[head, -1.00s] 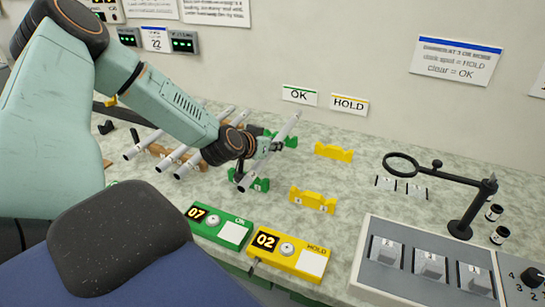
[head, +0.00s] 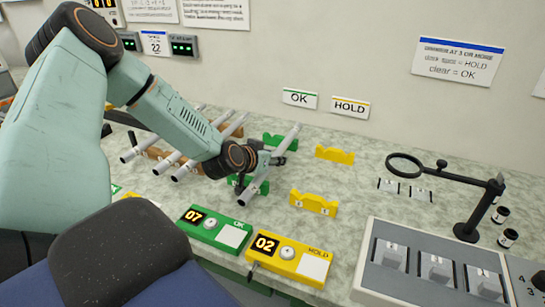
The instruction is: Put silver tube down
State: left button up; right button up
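The silver tube (head: 258,181) slants across the green OK rest, its near end low and its far end up to the right. My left gripper (head: 268,160) is around the tube's middle and looks shut on it; the fingers are small and partly hidden by the wrist. The far green support (head: 283,141) and the near green support (head: 236,181) show beside and behind the tube. I cannot tell whether the tube touches them. My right gripper is not in view.
Several silver tubes (head: 139,149) lie on a brown rack (head: 154,153) at left, partly behind my arm. Empty yellow HOLD supports (head: 313,202) stand to the right. In front are the green OK panel (head: 213,228) and yellow HOLD panel (head: 290,258). A magnifier stand (head: 467,231) is at right.

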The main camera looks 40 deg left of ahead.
aim_at(275, 154)
pick_arm(q)
jog(key=shift+s+d+r, duration=0.1)
jog(key=shift+s+r, duration=0.05)
jog(key=shift+r, duration=0.2)
jog(key=p+v, duration=0.3)
jog(key=shift+s+r+p, duration=0.1)
jog(key=shift+r+p, duration=0.1)
jog(key=shift+p, duration=0.2)
jog(key=p+v, duration=0.7)
jog(key=p, duration=0.1)
jog(key=shift+s+p, duration=0.15)
jog(key=shift+p, duration=0.15)
jog(key=shift+s+d+r+p, duration=0.1)
jog(key=shift+s+r+p, duration=0.1)
jog(key=shift+s+p, duration=0.35)
jog(key=shift+s+f, duration=0.1)
